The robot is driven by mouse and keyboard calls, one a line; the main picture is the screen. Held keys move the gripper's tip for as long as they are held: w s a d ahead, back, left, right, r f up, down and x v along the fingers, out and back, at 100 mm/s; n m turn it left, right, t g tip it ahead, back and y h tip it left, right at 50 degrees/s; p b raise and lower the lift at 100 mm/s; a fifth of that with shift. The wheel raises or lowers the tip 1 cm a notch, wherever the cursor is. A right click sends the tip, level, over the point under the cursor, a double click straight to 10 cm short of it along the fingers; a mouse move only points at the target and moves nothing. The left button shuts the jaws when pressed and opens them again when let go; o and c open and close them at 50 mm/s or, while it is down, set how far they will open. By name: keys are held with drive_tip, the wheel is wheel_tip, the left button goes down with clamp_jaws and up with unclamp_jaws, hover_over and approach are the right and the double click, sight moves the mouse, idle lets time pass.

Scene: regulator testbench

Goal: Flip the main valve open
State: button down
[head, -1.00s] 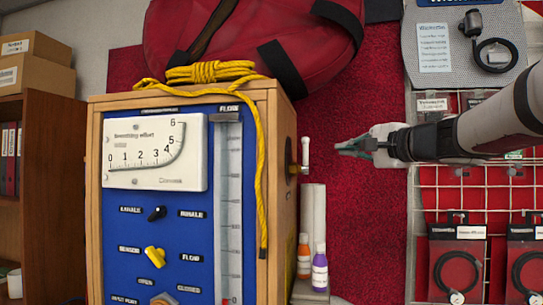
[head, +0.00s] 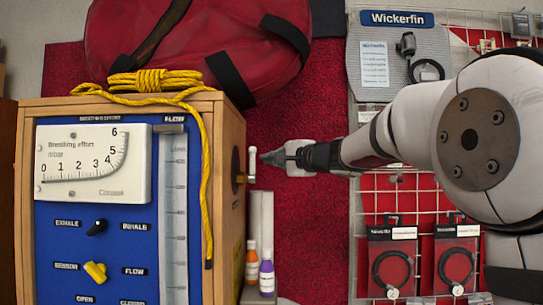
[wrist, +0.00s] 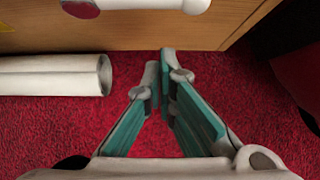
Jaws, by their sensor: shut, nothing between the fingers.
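A wooden testbench box (head: 228,200) with a blue front panel (head: 110,215) stands at the left in the head view. A pale upright lever (head: 252,163) on a brass-coloured fitting (head: 240,178) sticks out from its right side. In the wrist view a white bar with a red end (wrist: 140,4), which looks like this lever, crosses the top edge, partly cut off. My gripper (head: 264,157) is shut and empty, its tips just right of the lever with a small gap. In the wrist view its green fingers (wrist: 165,62) meet below the bar. No label on the lever is readable.
A yellow rope (head: 155,80) lies on the box and hangs down its front. A red bag (head: 200,45) is behind. Two small bottles, orange (head: 251,262) and purple (head: 267,275), stand below the lever. A wire rack (head: 400,190) is at right.

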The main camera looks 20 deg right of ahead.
sight(252, 163)
drive_tip(key=shift+s+a+p, duration=0.7)
drive_tip(key=shift+s+a, duration=0.4)
drive_tip(key=shift+a, duration=0.15)
drive_tip(key=shift+f+b, duration=0.1)
drive_tip(key=shift+b, duration=0.65)
